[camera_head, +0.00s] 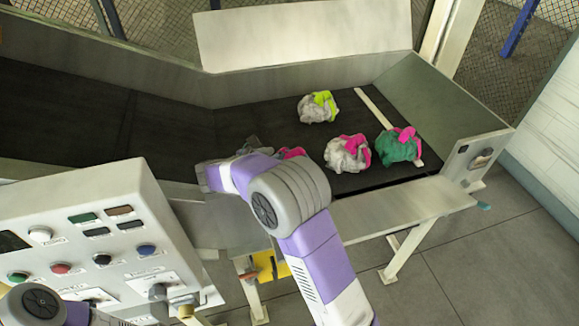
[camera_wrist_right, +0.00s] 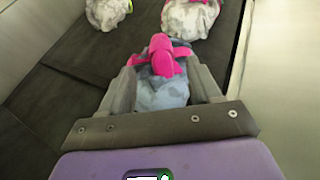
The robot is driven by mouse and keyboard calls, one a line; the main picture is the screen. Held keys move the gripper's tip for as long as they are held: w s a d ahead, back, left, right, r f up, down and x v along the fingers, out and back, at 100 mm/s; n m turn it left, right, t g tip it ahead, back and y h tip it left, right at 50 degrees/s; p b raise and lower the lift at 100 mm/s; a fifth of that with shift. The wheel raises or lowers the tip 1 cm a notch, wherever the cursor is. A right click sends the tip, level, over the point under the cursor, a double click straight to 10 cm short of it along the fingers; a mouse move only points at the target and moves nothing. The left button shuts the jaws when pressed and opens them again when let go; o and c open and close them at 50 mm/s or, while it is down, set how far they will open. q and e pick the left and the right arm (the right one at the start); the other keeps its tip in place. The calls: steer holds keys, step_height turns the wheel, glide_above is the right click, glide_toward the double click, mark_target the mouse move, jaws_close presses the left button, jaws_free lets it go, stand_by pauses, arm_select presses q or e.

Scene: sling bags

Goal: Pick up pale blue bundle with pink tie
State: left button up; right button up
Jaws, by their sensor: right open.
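The pale blue bundle (camera_wrist_right: 161,93) with its pink tie (camera_wrist_right: 163,55) lies on the dark belt in the right wrist view. My right gripper (camera_wrist_right: 164,80) is open, with one finger on each side of the bundle; I cannot tell whether they touch it. In the head view my right wrist and forearm hide most of the bundle, and a bit of its pink tie (camera_head: 291,153) shows past the arm. My right gripper's grey fingers (camera_head: 248,147) show only partly there. My left gripper is not in view; only part of my left arm shows at the bottom left.
On the belt (camera_head: 165,125) lie a white bundle with a lime tie (camera_head: 318,107), a white bundle with a pink tie (camera_head: 347,153) and a green bundle with a pink tie (camera_head: 398,145). Metal side walls border the belt. A control panel (camera_head: 95,240) stands at left front. The belt's left part is clear.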

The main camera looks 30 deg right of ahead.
mark_target(292, 152)
steer(key=x, duration=0.7)
steer(key=shift+d+r+p, duration=0.15)
steer(key=shift+d+p, duration=0.1)
steer(key=shift+p, duration=0.1)
jaws_close()
